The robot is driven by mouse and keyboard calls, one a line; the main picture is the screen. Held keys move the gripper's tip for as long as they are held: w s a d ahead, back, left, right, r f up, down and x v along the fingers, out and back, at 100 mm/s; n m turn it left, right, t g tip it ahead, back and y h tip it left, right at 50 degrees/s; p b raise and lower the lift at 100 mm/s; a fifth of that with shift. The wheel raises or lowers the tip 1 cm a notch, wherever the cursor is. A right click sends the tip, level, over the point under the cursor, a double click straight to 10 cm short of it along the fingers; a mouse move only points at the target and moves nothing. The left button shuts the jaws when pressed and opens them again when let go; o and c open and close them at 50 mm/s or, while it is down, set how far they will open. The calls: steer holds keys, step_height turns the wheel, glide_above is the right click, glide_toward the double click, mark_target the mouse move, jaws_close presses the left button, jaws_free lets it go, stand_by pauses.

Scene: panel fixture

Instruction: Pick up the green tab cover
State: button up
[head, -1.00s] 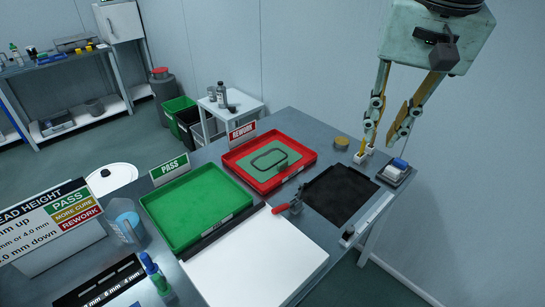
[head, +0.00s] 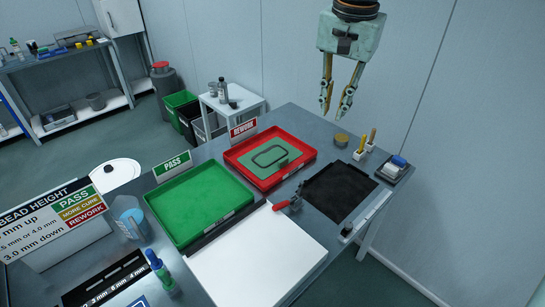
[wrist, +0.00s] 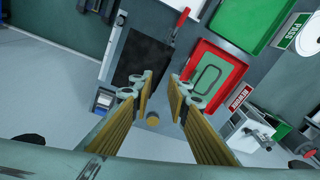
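A flat green piece with a black rounded ring outline (head: 270,156) lies in the red REWORK tray (head: 237,161). It also shows in the wrist view (wrist: 208,80). A small darker green tab sits at its near edge in the head view; I cannot tell whether this piece is the green tab cover. My gripper (head: 333,113) hangs high above the back of the bench, behind and right of the red tray, pointing down. In the wrist view its fingers (wrist: 160,84) are apart with nothing between them.
An empty green PASS tray (head: 200,205) stands left of the red tray. A black mat (head: 340,188), a red-handled clamp (head: 288,201), a round yellow tin (head: 341,140) and small holders with yellow sticks (head: 362,146) are to the right. A white board (head: 258,258) lies in front.

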steer(key=w+a+f+m+p, duration=0.2)
steer(key=w+a+f, duration=0.5)
steer(key=w+f, duration=0.3)
steer(key=m+g+p, duration=0.2)
glide_above(283, 159)
step_height(283, 159, down, 12)
steer(key=shift+w+f+b, duration=0.1)
steer(key=shift+f+b, duration=0.35)
steer(key=shift+f, duration=3.8)
steer(key=shift+f+b, duration=0.45)
steer(key=shift+f, duration=2.15)
